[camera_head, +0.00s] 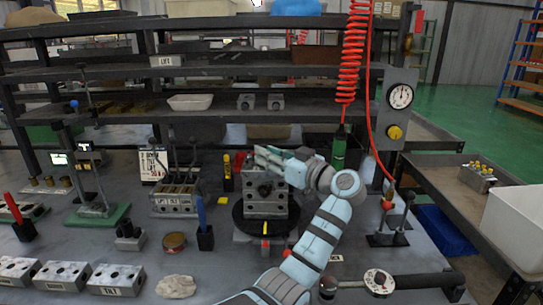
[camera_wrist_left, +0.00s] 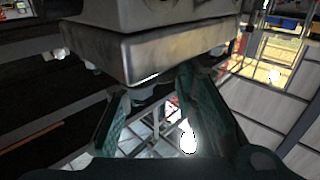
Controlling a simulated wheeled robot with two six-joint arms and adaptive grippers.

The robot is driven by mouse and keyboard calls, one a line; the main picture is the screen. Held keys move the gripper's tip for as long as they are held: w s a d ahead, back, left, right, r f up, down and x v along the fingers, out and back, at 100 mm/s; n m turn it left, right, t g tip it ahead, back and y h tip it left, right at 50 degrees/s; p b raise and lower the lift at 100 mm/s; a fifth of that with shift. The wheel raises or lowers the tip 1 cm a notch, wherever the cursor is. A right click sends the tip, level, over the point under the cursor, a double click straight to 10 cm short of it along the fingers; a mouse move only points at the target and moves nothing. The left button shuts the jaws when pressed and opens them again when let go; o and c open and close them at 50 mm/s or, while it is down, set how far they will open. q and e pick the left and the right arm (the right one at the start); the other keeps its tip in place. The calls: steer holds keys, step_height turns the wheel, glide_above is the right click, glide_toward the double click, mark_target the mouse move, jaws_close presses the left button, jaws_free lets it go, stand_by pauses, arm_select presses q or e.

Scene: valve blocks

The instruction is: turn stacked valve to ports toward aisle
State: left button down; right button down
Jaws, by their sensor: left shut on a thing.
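A stack of grey metal valve blocks (camera_head: 265,208) stands on a round black turntable (camera_head: 240,217) in the middle of the bench in the head view. Dark round ports show on its face toward the camera. My left gripper (camera_head: 270,160) is at the top of the stack, shut on the upper valve block, and partly covers it. In the left wrist view, a grey block (camera_wrist_left: 170,52) fills the top of the picture, with the two green fingers (camera_wrist_left: 155,95) at its lower edge. My right gripper is out of view.
Left of the turntable stand a valve block with levers (camera_head: 175,200) and a blue-handled tool (camera_head: 202,225). A gauge panel (camera_head: 397,108) and red coiled hose (camera_head: 352,55) are at right. Several ported blocks (camera_head: 60,276) line the front left.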

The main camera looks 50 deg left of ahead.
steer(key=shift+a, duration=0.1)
arm_select(q)
steer(key=c, duration=1.5)
jaws_free()
steer(key=shift+o, duration=0.9)
steer(key=d, duration=1.2)
steer(key=shift+w, duration=0.15)
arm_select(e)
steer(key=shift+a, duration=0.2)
